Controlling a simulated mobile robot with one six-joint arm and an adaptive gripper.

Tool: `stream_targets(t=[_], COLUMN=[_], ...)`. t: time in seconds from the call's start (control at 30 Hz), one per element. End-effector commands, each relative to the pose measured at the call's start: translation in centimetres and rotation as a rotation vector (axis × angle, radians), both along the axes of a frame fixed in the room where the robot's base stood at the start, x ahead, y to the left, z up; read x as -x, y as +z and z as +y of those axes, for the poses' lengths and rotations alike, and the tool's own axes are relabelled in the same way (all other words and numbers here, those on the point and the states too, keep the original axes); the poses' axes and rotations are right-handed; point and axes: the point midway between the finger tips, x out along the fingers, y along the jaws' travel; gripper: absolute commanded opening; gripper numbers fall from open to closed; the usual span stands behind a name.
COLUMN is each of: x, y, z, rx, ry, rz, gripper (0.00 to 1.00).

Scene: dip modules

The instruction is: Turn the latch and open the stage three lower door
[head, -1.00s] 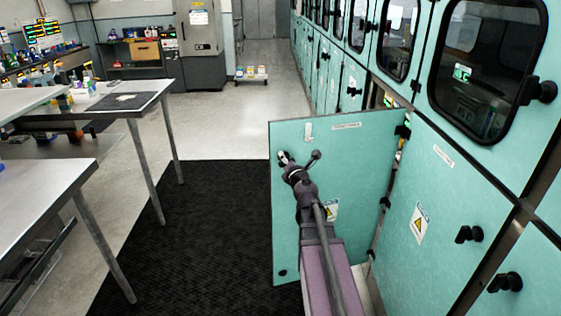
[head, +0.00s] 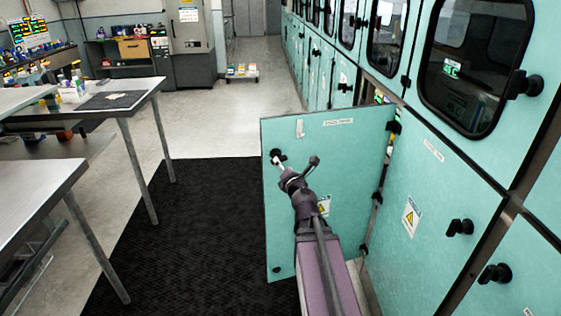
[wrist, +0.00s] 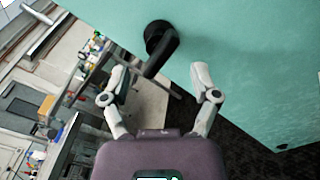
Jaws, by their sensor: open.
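A teal lower cabinet door (head: 345,160) stands swung out from the cabinet row, about square to it. Its label is too small to read. Its black latch (head: 278,155) is near the free upper edge. In the wrist view the latch (wrist: 160,42) is a round boss with a lever, on the teal door face (wrist: 250,60). My gripper (head: 281,167) is just short of the latch in the head view. In the wrist view my gripper (wrist: 160,80) is open and empty, its fingers spread apart below the latch, with the lever pointing down toward the gap.
Closed teal doors with black latches (head: 460,228) and windowed upper doors (head: 478,70) line the right side. Metal tables (head: 130,105) stand at the left. A black mat (head: 190,230) covers clear floor between. A low cart (head: 242,71) stands farther back.

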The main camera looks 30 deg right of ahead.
Motion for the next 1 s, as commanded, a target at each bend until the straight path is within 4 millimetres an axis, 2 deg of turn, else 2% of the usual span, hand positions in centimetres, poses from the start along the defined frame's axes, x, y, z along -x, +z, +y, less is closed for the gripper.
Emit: stream_targets(t=[0.03,0.2,0.8,1.0], x=[0.74,1.52,1.52,1.42], y=[0.0,0.0,0.01,0.18], z=[0.18,0.32,0.28,0.12], rx=[0.0,0.0,-0.003,-0.075], ry=[0.0,0.0,-0.002,-0.047], rz=[0.0,0.0,-0.001,-0.026], gripper=[0.78,0.78,0.78,0.78])
